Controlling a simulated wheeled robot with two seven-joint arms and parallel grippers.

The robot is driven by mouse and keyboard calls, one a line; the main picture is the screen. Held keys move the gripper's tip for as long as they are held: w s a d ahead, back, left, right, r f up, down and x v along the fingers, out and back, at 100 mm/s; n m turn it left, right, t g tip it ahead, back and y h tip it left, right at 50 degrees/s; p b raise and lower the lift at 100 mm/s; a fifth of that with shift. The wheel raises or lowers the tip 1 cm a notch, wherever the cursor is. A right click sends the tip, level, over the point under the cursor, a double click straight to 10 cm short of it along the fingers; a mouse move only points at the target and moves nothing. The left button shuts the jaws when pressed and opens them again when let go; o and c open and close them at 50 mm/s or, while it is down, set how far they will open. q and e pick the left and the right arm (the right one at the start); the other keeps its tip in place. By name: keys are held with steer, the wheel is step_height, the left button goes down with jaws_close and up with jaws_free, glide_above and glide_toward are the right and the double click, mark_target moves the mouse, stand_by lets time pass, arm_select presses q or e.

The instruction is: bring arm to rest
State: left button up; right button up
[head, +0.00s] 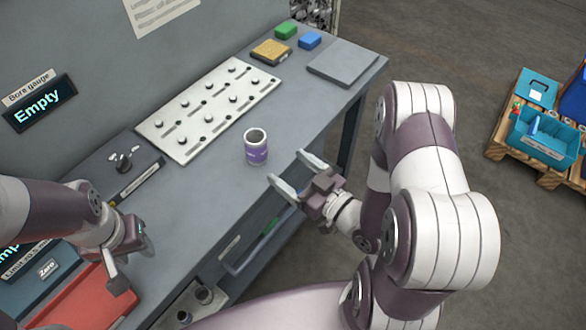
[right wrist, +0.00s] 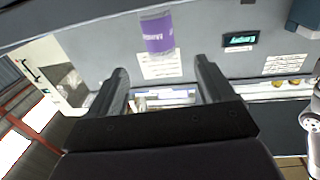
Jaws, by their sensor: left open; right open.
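My right gripper (head: 293,174) is open and empty over the front edge of the grey bench (head: 310,117). A cup with a purple label (head: 256,147) stands upright on the bench, beyond and to the left of the right fingertips, apart from them. In the right wrist view the purple-labelled cup (right wrist: 158,36) shows ahead of the two spread fingers (right wrist: 160,80), with nothing between them. My left gripper (head: 133,272) is at the lower left, near a red surface (head: 85,300). It is open, and I see nothing in it.
A panel with several knobs (head: 208,108) lies behind the cup. A bore gauge display (head: 38,103) reads "Empty". Green (head: 286,31) and blue (head: 309,40) blocks and a grey plate (head: 343,62) sit at the far end. Blue bins (head: 545,140) stand on a pallet at right. Floor between is clear.

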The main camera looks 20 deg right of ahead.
steer(key=shift+f, duration=0.1)
